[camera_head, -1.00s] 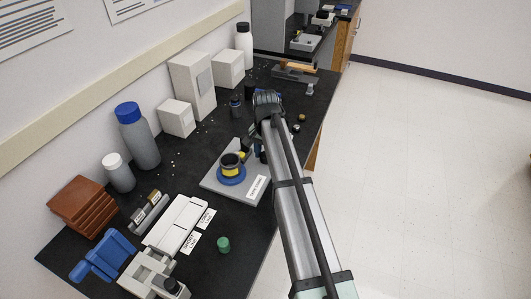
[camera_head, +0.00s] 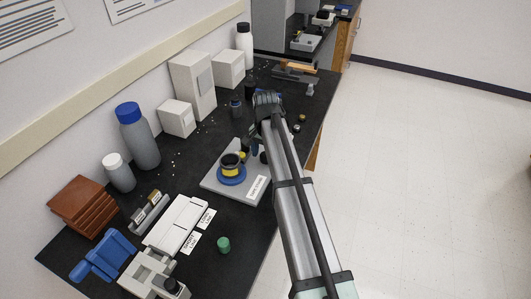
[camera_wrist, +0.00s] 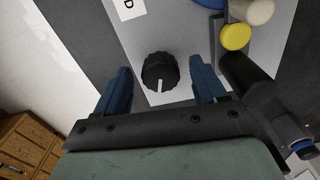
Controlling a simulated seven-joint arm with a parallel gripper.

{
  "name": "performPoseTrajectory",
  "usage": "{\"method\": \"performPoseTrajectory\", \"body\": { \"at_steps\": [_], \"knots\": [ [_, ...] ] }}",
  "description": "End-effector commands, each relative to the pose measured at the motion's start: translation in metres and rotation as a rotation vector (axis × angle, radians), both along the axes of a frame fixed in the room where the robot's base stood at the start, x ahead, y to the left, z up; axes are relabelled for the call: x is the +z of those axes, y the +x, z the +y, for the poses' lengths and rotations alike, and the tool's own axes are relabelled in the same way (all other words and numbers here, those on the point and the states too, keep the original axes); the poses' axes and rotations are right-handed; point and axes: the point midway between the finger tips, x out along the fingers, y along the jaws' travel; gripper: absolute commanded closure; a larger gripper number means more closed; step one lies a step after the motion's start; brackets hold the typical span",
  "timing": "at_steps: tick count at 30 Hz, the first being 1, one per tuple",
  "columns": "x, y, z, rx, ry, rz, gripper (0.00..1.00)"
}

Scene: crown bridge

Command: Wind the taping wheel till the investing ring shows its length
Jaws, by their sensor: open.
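The taping wheel appears to be a round black knob (camera_wrist: 161,72) with a white pointer line, on a light grey plate (camera_wrist: 185,35). In the wrist view my gripper (camera_wrist: 160,76) is open, with one blue finger on each side of the knob and a gap on both sides. In the head view the investing ring appears as a yellow-banded, dark-topped ring (camera_head: 231,163) on a blue round base (camera_head: 231,177), on the same plate. My gripper (camera_head: 251,139) is partly hidden by my arm there. The wrist view also shows a yellow round piece (camera_wrist: 235,37) beside the knob.
A labelled white block (camera_head: 178,222), a green cap (camera_head: 223,245) and blue holder (camera_head: 100,255) are nearer. Bottles (camera_head: 138,135) and white boxes (camera_head: 193,85) line the wall. A dark cylinder (camera_wrist: 247,75) lies close to the right finger in the wrist view.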

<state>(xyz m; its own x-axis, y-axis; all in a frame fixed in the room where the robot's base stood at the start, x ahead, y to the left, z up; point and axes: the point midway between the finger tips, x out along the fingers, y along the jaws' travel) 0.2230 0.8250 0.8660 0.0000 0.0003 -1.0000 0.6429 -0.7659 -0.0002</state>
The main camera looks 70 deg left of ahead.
Motion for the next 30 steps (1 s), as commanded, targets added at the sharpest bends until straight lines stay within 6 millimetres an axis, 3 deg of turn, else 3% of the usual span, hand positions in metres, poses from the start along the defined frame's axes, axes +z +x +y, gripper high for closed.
{"method": "performPoseTrajectory", "body": {
  "at_steps": [5, 11, 24, 30],
  "knots": [
    [0.001, 0.000, 0.000, 0.000, 0.000, 0.000, 0.29],
    [0.021, 0.000, 0.000, 0.000, 0.001, 0.000, 0.29],
    [0.103, 0.000, 0.001, 0.000, 0.001, 0.000, 0.29],
    [0.128, 0.000, 0.001, 0.000, 0.000, 0.000, 0.29]
  ]
}}
